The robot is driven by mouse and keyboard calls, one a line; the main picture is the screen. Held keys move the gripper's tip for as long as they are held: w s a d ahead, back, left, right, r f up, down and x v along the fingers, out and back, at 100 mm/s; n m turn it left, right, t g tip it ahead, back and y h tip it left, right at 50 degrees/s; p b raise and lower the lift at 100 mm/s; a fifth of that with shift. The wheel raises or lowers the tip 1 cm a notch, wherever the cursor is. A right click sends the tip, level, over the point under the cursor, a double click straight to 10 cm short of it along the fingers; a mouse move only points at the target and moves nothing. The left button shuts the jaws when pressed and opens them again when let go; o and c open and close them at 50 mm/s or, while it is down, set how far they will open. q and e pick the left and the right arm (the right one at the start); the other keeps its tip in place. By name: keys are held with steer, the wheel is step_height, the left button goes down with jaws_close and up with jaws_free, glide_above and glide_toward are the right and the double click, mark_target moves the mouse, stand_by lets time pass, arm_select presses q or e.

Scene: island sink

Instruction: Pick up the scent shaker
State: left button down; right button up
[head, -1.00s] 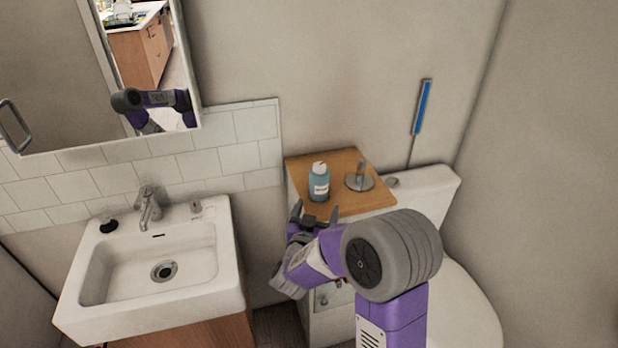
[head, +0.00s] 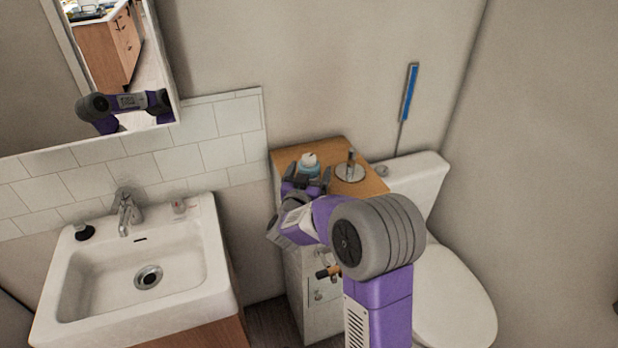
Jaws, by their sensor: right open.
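The scent shaker appears to be the teal bottle with a white cap (head: 309,161), standing on the wooden top (head: 341,150) of a narrow cabinet. My right gripper (head: 308,179) is open at the bottle, with one finger to its left and one to its right. The gripper hides the lower part of the bottle, so I cannot tell whether the fingers touch it. My left gripper is not in view.
A metal holder with an upright post (head: 350,172) stands close to the right of the bottle. A white sink (head: 215,262) with a faucet (head: 126,210) is to the left.

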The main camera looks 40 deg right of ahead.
steer(key=shift+c, duration=0.4)
steer(key=c, duration=1.1)
